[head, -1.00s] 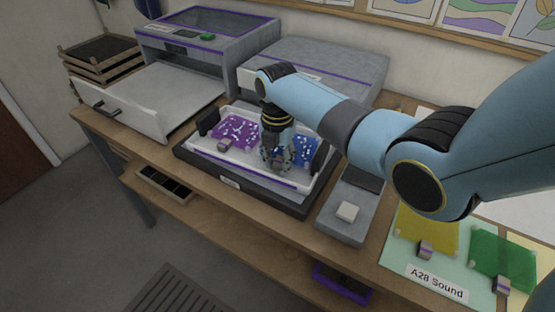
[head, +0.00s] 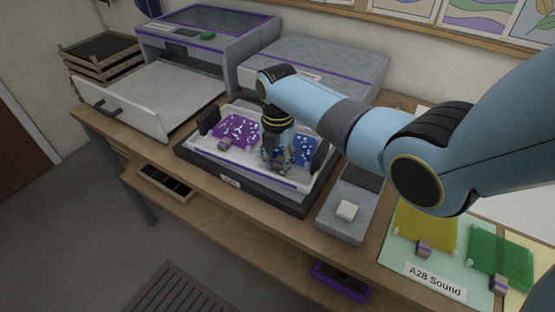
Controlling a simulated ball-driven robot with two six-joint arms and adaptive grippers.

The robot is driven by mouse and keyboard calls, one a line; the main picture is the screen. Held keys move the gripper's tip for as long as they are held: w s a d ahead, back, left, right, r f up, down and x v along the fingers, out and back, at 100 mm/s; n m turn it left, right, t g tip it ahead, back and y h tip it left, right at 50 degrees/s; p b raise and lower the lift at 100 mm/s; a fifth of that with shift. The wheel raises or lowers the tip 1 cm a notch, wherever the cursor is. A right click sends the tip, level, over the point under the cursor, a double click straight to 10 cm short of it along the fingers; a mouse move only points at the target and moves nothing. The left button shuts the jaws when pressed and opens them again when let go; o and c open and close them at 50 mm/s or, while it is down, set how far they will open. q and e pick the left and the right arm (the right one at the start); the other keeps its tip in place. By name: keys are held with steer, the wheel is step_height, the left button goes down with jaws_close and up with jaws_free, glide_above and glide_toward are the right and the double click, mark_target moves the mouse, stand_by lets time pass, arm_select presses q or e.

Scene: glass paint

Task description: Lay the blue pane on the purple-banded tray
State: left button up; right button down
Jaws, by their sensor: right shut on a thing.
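The blue pane (head: 304,148), speckled with white, is at the right side of the white purple-banded tray (head: 230,165). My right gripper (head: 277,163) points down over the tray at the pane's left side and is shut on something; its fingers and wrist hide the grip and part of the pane. I cannot tell whether the pane fully touches the tray floor. A purple pane (head: 238,130) with white specks lies in the tray's left half, with a small block-like tab (head: 223,145) at its front edge. My left gripper is not in view.
The tray sits in a dark base (head: 235,183). A grey device with a white block (head: 347,210) stands to its right. Yellow (head: 427,225) and green (head: 502,262) panes lie on a labelled sheet at front right. A grey machine with an open drawer (head: 150,100) stands behind left.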

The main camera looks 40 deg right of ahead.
steer(key=shift+f, duration=0.2)
stand_by(0.6)
steer(key=c, duration=1)
jaws_free()
steer(key=shift+r, duration=0.1)
step_height(320, 180, up, 21)
steer(key=p, duration=0.6)
